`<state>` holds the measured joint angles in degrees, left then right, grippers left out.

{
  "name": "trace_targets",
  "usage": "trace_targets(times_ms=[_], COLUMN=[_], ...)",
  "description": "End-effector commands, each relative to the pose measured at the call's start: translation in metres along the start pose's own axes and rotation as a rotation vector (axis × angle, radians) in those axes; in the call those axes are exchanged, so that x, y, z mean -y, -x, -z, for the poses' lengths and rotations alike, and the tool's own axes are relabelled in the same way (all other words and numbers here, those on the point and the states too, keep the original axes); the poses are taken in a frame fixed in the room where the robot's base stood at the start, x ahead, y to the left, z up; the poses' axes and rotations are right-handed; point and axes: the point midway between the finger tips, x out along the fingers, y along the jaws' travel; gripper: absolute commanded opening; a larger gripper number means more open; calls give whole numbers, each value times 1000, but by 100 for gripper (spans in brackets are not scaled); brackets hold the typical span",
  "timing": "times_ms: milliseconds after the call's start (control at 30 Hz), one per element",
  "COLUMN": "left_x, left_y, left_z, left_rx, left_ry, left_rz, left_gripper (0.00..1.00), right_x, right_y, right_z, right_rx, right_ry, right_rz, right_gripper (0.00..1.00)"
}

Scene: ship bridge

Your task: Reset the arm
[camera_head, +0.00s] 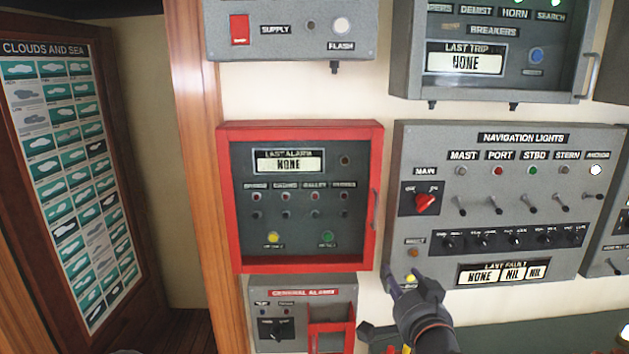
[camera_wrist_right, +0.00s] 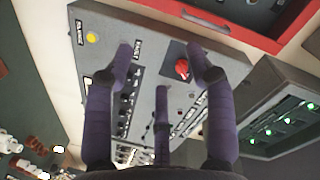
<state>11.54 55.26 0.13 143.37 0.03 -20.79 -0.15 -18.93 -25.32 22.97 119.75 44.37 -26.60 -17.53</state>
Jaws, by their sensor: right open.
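My right gripper (camera_head: 412,280) is in front of the lower left corner of the grey navigation lights panel (camera_head: 590,262). Its fingers are spread and empty in the right wrist view (camera_wrist_right: 160,65), with the panel (camera_wrist_right: 150,40) behind them. The panel's red main switch (camera_head: 424,202) also shows between the fingers in the wrist view (camera_wrist_right: 182,68). I cannot tell whether a fingertip touches the panel. My left gripper is not in view.
A red-framed alarm cabinet (camera_head: 230,200) with a closed clear door is left of the gripper. The general alarm box (camera_head: 262,292) is below it. A grey breaker box (camera_head: 400,70) hangs above. A cloud chart (camera_head: 75,170) is on the far left wall.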

Motion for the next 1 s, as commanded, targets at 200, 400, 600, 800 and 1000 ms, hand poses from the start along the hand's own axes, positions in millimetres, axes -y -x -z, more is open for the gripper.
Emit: trace_targets(times_ms=[200, 400, 600, 800, 1000], left_x=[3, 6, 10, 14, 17], left_y=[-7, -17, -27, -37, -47], left_z=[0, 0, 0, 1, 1], left_rx=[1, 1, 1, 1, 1], left_ry=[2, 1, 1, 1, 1], left_rz=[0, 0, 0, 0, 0], left_gripper=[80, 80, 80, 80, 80], right_x=[-38, -101, -176, -250, -315], right_y=[-27, -54, -61, -44, -3], right_z=[-55, -138, -233, -326, -415], right_rx=[98, 256, 451, 656, 875], right_ry=[63, 142, 207, 239, 241], right_rz=[-61, -146, -228, -299, -355], right_gripper=[55, 55, 55, 55, 55])
